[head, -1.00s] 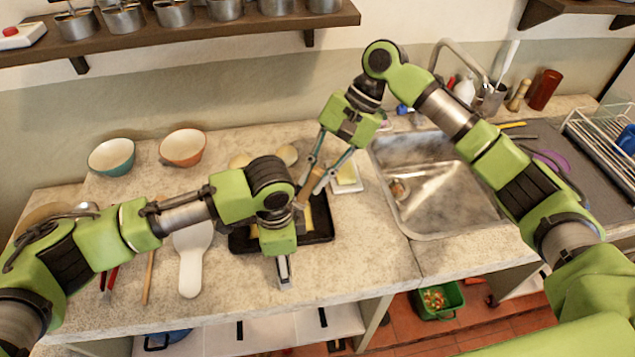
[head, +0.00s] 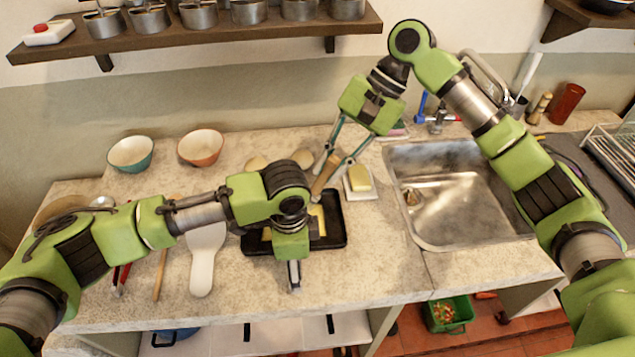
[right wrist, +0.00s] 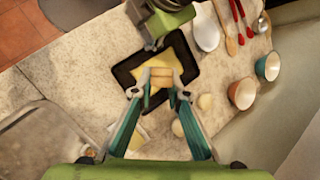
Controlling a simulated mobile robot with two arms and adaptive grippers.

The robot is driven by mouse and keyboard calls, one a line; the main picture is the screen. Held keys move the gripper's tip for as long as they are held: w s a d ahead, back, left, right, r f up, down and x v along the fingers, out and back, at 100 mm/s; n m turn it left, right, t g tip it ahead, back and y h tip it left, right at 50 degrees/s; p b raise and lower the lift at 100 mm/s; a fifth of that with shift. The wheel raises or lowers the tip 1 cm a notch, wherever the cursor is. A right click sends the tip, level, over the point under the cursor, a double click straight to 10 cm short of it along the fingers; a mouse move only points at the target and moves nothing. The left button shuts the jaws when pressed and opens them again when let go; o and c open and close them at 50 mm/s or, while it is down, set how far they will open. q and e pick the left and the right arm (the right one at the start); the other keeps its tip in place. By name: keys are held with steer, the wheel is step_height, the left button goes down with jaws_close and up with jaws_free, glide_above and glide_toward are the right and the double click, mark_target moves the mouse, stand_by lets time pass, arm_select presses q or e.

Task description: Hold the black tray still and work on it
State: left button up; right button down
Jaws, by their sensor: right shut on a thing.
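The black tray (head: 336,230) lies on the counter, partly hidden by my left arm in the head view; its rim also shows in the right wrist view (right wrist: 190,58). A pale yellow piece (head: 318,217) lies on it. My right gripper (head: 323,178) is above the tray's back edge, shut on a wooden tool (right wrist: 162,80). The tool's lower end is hard to make out. My left gripper (head: 294,275) points down at the tray's front edge. Its fingertips look close together, but whether they grip the rim is unclear.
A yellow block on a white dish (head: 359,182) stands right of the tray, before the sink (head: 450,195). A white paddle-shaped utensil (head: 203,265) lies left. Two bowls (head: 131,153) (head: 201,147) stand at the back. A shelf with metal pots (head: 198,14) hangs above.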

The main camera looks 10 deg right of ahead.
arm_select(q)
steer(key=o, duration=1.5)
step_height(320, 180, up, 12)
steer(key=shift+f, duration=0.1)
